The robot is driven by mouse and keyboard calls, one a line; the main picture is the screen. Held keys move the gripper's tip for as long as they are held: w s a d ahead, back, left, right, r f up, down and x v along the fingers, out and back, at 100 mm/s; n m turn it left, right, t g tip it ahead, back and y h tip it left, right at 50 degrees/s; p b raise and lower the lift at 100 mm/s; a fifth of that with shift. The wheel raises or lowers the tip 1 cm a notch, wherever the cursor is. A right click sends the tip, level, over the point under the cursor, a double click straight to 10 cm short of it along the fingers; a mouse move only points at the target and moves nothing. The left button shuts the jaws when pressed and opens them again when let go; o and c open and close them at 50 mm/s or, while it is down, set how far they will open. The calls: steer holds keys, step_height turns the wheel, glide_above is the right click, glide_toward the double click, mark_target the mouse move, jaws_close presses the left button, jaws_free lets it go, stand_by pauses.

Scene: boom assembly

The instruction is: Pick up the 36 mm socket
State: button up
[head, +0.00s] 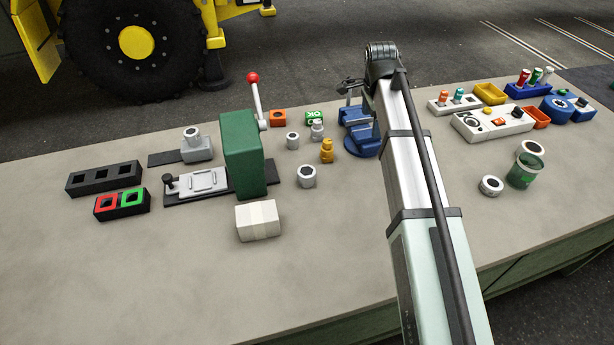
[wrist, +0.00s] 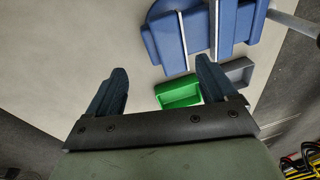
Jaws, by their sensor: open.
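Several short grey-white cylinders with dark open tops stand on the bench in the head view. One socket-like cylinder (head: 293,141) stands right of the green press, a larger one (head: 306,177) is nearer, and a stepped one (head: 317,129) is behind. Another ring-shaped one (head: 491,186) lies at the right. No size marking is readable, so I cannot tell which is the 36 mm socket. My gripper (wrist: 162,70) is open in the wrist view, with nothing between its fingers. In the head view my arm hides most of it.
A blue vise (head: 361,132) stands beside my arm; blue parts (wrist: 190,30) and a green tray (wrist: 180,92) show in the wrist view. The green press (head: 243,155) has a red-knobbed lever. A white block (head: 258,221) lies in front.

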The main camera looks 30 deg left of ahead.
mark_target(307, 171)
steer(key=s+a+r+n+g, duration=0.1)
steer(key=s+a+n, duration=0.1)
steer(key=s+a, duration=0.55)
steer(key=s+a+r+n+g, duration=0.15)
steer(key=s+a, duration=0.25)
steer(key=s, duration=0.7)
steer(key=shift+n+t, duration=0.25)
step_height(307, 171, down, 8)
steer(key=shift+d+f, duration=0.15)
steer(key=shift+f, duration=0.05)
steer(key=shift+w+f, duration=0.15)
steer(key=shift+f, duration=1.3)
steer(key=shift+w+f, duration=0.15)
steer(key=shift+f, duration=1.3)
steer(key=c, duration=1.3)
steer(key=shift+o, duration=0.2)
steer(key=shift+r, duration=0.1)
